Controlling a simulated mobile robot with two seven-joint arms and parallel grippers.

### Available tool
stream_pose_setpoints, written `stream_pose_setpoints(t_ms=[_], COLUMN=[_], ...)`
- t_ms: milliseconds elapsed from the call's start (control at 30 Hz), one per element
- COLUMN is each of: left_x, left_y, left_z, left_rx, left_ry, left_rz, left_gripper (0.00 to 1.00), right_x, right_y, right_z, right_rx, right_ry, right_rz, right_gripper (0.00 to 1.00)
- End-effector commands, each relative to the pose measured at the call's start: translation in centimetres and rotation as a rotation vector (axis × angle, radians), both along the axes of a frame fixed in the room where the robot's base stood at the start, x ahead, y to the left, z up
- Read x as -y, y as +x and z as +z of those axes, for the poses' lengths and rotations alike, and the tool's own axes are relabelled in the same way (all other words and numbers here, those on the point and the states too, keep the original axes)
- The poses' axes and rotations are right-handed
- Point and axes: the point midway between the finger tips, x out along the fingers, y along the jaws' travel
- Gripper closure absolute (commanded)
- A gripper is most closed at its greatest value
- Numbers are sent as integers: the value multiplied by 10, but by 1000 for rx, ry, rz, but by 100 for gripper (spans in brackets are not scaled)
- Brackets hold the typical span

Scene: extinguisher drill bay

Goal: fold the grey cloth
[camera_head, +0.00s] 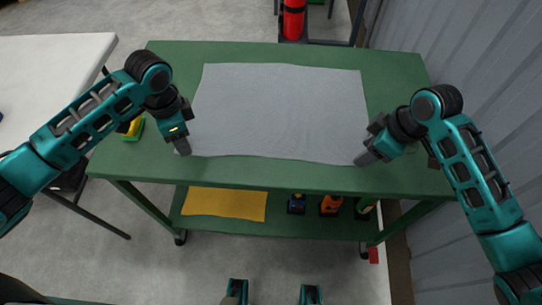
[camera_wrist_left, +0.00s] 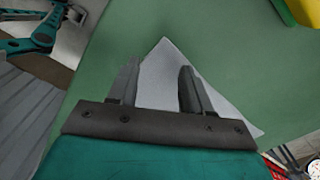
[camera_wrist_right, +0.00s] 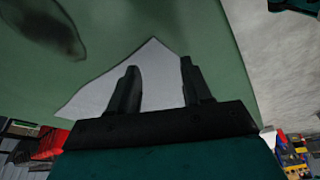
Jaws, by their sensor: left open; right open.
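The grey cloth (camera_head: 280,110) lies flat and spread out on the green table (camera_head: 395,75). My left gripper (camera_head: 182,148) is open at the cloth's near left corner. In the left wrist view a cloth corner (camera_wrist_left: 165,75) shows between and beyond the open fingers (camera_wrist_left: 160,85). My right gripper (camera_head: 363,160) is open at the near right corner. In the right wrist view that corner (camera_wrist_right: 152,65) shows between and beyond the open fingers (camera_wrist_right: 158,80). I cannot tell whether the fingers touch the cloth.
A yellow and green object (camera_head: 133,129) sits at the table's left edge, partly behind my left arm. A yellow cloth (camera_head: 225,204) and several tools, one an orange item (camera_head: 330,205), are on the lower shelf. A red extinguisher (camera_head: 293,20) stands behind. A corrugated wall (camera_head: 480,70) is at right.

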Motion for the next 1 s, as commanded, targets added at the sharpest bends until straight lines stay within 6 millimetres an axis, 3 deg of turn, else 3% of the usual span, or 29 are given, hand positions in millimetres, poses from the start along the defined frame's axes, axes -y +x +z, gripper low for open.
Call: stream_pose_setpoints(t_ms=[200, 1000], left_x=[0, 0], left_y=[0, 0], left_z=[-14, -18], left_rx=[0, 0], left_ry=[-1, 0], left_rz=[1, 0], left_gripper=[51, 53], right_x=[0, 0], right_y=[0, 0], right_z=[-14, -17], right_rx=[1, -1], right_ry=[0, -1], right_rz=[0, -1], right_gripper=[51, 53])
